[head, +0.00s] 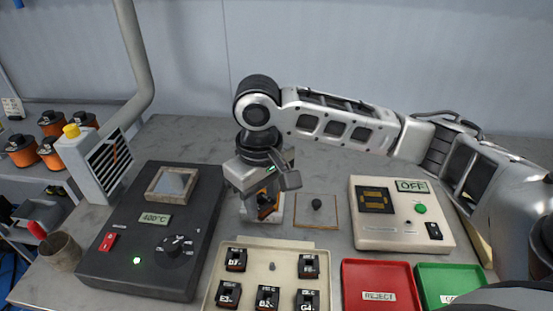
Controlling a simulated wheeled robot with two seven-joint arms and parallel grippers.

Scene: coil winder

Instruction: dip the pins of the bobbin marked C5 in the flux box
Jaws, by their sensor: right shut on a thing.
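My right gripper (266,193) reaches in from the right and points down at the middle of the bench. It is shut on a small black and orange bobbin (267,205). The gripper hides most of this bobbin, and I cannot read its mark. A whitish box (279,213), which looks like the flux box, is just below and behind the bobbin. It is largely covered, so I cannot tell whether the pins are inside it or above it. My left gripper is not in view.
A cream tray (211,292) holds several marked bobbins and shows one bare peg (272,266). A solder pot (137,260) reading 400°C stands left, a tester (385,235) reading OFF right. Red reject (378,275) and green (455,280) bins sit in front.

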